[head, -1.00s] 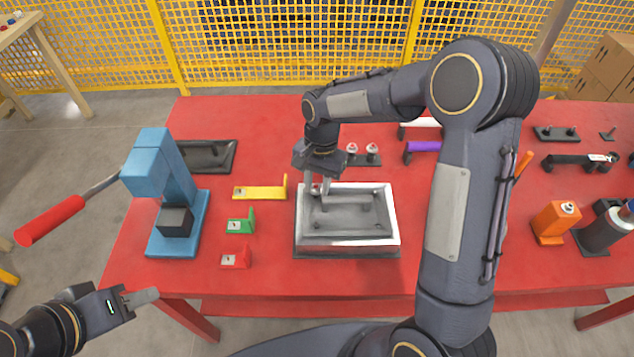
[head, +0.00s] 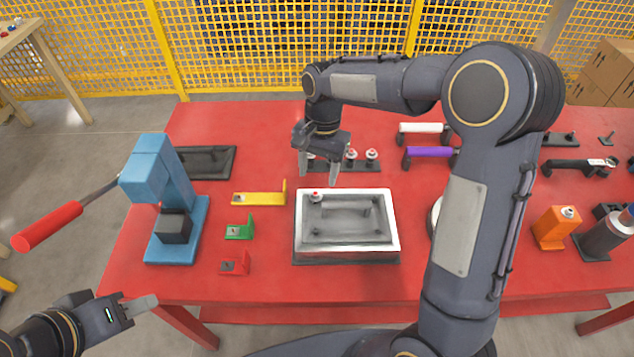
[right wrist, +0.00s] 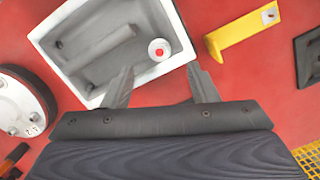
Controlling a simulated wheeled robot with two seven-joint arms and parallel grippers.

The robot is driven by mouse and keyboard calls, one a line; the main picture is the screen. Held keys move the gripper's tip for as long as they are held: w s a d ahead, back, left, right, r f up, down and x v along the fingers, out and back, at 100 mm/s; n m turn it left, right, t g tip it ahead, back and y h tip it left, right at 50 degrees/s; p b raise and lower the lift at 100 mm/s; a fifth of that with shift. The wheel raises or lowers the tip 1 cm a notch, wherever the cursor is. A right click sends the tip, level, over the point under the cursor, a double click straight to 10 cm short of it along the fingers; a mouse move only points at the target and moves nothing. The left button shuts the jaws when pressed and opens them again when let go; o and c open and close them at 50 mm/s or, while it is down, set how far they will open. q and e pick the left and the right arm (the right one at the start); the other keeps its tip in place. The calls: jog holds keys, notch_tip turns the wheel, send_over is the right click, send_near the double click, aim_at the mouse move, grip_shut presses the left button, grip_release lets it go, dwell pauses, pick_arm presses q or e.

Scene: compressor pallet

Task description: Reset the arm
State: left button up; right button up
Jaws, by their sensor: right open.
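My right gripper (head: 320,172) is open and empty, held above the back edge of the white-rimmed grey tray (head: 346,252) on the red table. In the right wrist view its two fingers (right wrist: 162,88) are apart with nothing between them. A small white piece with a red top (head: 316,196) stands in the tray's back left corner; it also shows just beyond the fingers in the right wrist view (right wrist: 159,49). My left gripper (head: 138,307) is at the lower left, off the table's front edge; whether its jaws are parted is unclear.
A blue press (head: 160,180) with a red-handled lever (head: 48,226) stands at the left. Yellow (head: 262,197), green (head: 240,231) and red (head: 237,264) brackets lie left of the tray. Purple (head: 430,152) and white (head: 424,128) handles lie behind it. An orange block (head: 553,228) stands at the right.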

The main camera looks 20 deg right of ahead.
jog(key=shift+w+d+r, duration=0.1)
jog(key=shift+r, duration=0.65)
jog(key=s+d+r+n+t+y, duration=0.1)
jog(key=s+d+r+n+t, duration=0.1)
jog(key=s+d+r, duration=0.3)
jog(key=s+d+r+n+t+y, duration=0.1)
jog(key=s+r, duration=0.1)
jog(key=s, duration=0.6)
jog(key=s+f+n+t, duration=0.2)
jog(key=s+n+t, duration=0.1)
jog(key=s, duration=0.8)
jog(key=shift+a+t+y, duration=0.25)
jog(key=shift+t+y, duration=0.05)
jog(key=shift+t, duration=0.3)
